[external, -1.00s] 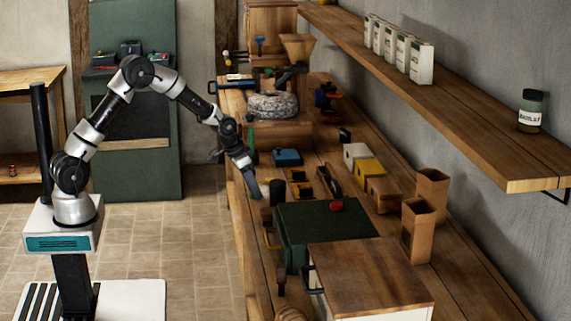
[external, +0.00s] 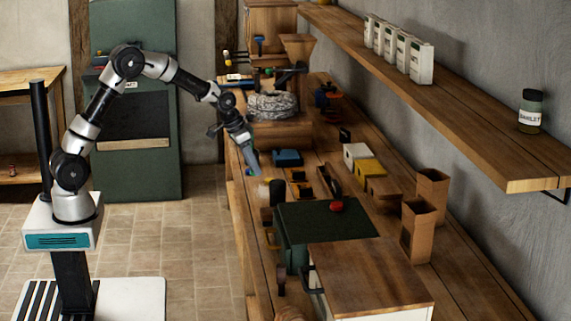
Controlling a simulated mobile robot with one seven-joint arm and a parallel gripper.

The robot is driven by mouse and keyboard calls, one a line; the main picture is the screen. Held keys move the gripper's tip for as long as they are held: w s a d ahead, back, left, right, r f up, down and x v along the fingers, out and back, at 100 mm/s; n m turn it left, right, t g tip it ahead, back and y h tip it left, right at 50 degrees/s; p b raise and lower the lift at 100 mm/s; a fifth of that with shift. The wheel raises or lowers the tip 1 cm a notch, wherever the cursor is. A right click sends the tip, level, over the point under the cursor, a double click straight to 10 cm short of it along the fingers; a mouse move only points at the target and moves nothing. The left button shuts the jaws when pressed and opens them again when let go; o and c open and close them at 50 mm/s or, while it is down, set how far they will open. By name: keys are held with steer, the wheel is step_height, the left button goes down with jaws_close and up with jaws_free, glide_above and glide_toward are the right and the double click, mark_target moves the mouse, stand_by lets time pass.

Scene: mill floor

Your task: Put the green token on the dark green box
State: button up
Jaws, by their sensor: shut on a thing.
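The dark green box (external: 310,222) stands on the workbench in the lower middle of the external view, its flat top facing up. A small red object (external: 337,206) lies on that top. My gripper (external: 253,166) hangs over the bench's left edge, behind and to the left of the box, pointing down. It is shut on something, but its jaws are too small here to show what. A pale grey-blue shape shows at its tip. I cannot make out the green token.
A wood-topped cabinet (external: 370,277) stands in front of the box. A black cylinder (external: 277,192) is close behind the box's left corner. Small bins (external: 368,167) and open cartons (external: 419,229) stand to the right. A grey millstone (external: 272,106) is farther back. A shelf (external: 450,120) overhangs on the right.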

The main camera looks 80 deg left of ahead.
steer(key=shift+r, duration=0.85)
steer(key=shift+w+d+r, duration=0.1)
steer(key=shift+d+r, duration=0.1)
steer(key=w+d+r+m+h+p, duration=0.1)
steer(key=w+d+r+p, duration=0.25)
steer(key=d, duration=0.85)
steer(key=w+d+r+m+p, duration=0.2)
steer(key=d+p, duration=0.2)
steer(key=d, duration=0.8)
steer(key=w+d+r+m+h+p, duration=0.1)
steer(key=w+d+r+p, duration=0.2)
steer(key=d, duration=0.8)
step_height(320, 180, down, 4)
steer(key=shift+w+d+f, duration=0.1)
steer(key=shift+d, duration=0.05)
steer(key=shift+f, duration=2.15)
